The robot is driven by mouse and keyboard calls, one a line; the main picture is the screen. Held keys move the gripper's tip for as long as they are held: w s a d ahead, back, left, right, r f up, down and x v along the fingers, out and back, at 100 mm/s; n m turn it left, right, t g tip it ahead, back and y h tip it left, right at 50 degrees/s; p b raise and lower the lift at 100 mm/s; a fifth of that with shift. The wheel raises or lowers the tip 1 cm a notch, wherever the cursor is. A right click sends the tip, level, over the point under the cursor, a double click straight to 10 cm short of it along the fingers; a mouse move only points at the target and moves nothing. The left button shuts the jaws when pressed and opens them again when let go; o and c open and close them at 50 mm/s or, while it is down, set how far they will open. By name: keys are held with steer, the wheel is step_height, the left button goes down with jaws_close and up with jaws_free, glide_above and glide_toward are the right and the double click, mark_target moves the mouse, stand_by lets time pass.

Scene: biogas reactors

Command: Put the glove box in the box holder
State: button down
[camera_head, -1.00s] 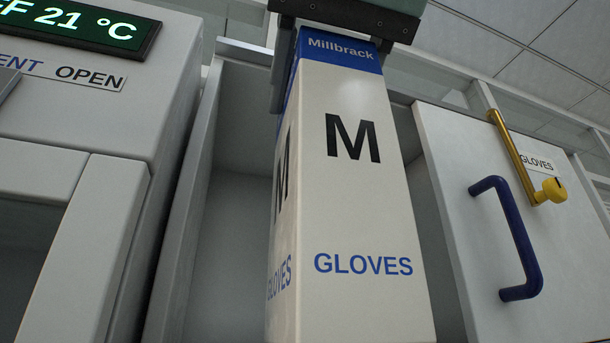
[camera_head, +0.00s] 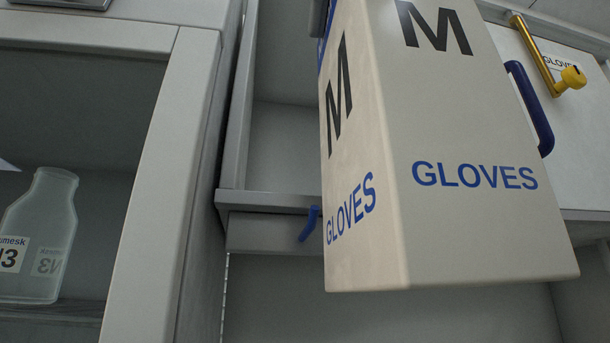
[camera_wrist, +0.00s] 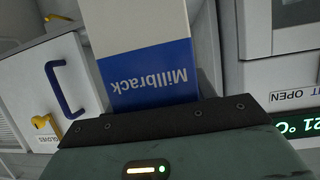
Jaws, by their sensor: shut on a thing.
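The glove box (camera_head: 480,215) is a tall white carton with a blue end band, a black M and blue GLOVES lettering. It hangs tilted in the right half of the head view, its lower end clear of any surface I can see. In the wrist view, its blue "Millbrack" end (camera_wrist: 150,75) is at my gripper (camera_wrist: 158,121). My gripper is shut on that end; the fingertips are largely hidden. The head view shows almost nothing of the gripper. I cannot make out a box holder with certainty in either view.
Behind the box is an open grey compartment (camera_head: 285,150) with a ledge and a small blue lever (camera_head: 310,223). A white door (camera_head: 530,75) with a blue handle and yellow latch stands at right. At left, a clear bottle (camera_head: 42,235) sits inside a framed cabinet (camera_head: 160,170).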

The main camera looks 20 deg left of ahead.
step_height(320, 180, down, 62)
steer(key=d+y+b, duration=0.1)
steer(key=d+b, duration=0.1)
steer(key=b, duration=5.4)
steer(key=w+a+p, duration=0.8)
steer(key=w+a, duration=0.1)
steer(key=w, duration=0.5)
steer(key=w+a+p, duration=0.7)
steer(key=w+a, duration=0.1)
steer(key=w, duration=0.5)
step_height(320, 180, down, 7)
steer(key=b, duration=0.4)
steer(key=shift+n+g, duration=0.3)
steer(key=shift+n, duration=0.1)
steer(key=shift+f+b, duration=0.1)
steer(key=shift+b, duration=0.3)
steer(key=c, duration=0.5)
jaws_free()
steer(key=v, duration=1.2)
steer(key=shift+a+p, duration=0.1)
steer(key=shift+p, duration=0.3)
